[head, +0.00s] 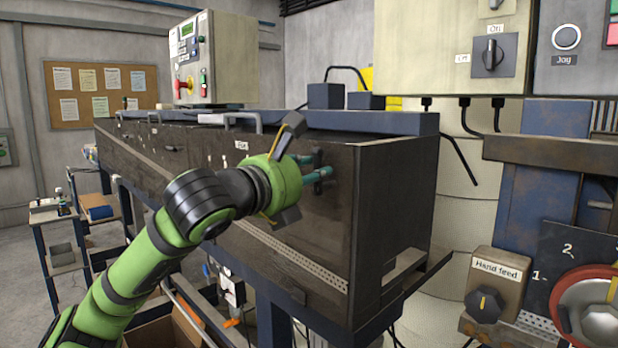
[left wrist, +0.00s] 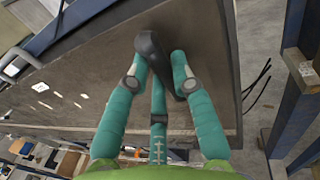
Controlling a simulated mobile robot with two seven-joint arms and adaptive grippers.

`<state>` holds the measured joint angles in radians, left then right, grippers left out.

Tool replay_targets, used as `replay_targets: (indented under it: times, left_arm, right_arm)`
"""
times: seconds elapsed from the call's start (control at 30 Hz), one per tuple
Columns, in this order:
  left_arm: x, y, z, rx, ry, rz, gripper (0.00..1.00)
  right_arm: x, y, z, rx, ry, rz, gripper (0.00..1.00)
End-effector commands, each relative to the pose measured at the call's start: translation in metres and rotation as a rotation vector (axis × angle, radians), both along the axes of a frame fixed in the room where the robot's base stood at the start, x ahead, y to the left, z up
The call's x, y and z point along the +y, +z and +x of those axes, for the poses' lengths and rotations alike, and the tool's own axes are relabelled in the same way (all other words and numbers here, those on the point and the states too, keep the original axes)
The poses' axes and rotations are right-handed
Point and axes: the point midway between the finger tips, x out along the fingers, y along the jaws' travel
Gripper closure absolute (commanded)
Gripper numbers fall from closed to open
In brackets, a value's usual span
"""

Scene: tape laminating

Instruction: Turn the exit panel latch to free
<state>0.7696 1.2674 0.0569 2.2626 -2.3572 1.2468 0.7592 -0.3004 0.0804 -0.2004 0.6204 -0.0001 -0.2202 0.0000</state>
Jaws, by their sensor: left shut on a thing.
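The exit panel (head: 300,225) is the dark brown near face of the long machine housing; it also shows in the left wrist view (left wrist: 90,85). Its latch is a small black handle (head: 318,155), partly hidden by my fingers in the head view. In the left wrist view the black latch (left wrist: 152,48) stands out from the panel between my teal fingers. My left gripper (head: 318,176) is shut on the latch, with a finger on each side of it. Which marked position the latch points to cannot be told. My right gripper is not in view.
A control box (head: 215,60) stands on top of the housing. At right are a hand feed knob (head: 484,304), a red-rimmed wheel (head: 597,310) and a wall cabinet with a rotary switch (head: 491,55). A small shelf table (head: 60,225) stands at far left.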

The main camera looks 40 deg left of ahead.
Motion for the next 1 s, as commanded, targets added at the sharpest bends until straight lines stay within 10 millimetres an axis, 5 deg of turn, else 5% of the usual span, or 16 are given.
replay_targets:
  times: [0.6,0.63,0.7,1.0]
  left_arm:
    - [-0.0014,0.0005,-0.0002,-0.005,-0.001,0.044,1.0]
    - [-0.0014,0.0005,-0.0002,-0.005,-0.001,0.044,0.68]
    - [-0.0015,0.0005,-0.0001,-0.004,-0.001,0.044,0.51]
    - [-0.0014,0.0001,-0.0003,-0.004,-0.001,0.041,0.51]
  right_arm:
    - [-0.0002,-0.0022,0.0002,0.0,0.0,0.0,0.6]
    - [-0.0002,-0.0022,0.0002,0.0,0.0,0.0,0.6]
    - [-0.0002,-0.0023,0.0003,0.0,0.0,0.0,0.6]
    - [-0.0015,-0.0023,0.0009,0.0,0.0,-0.002,0.6]
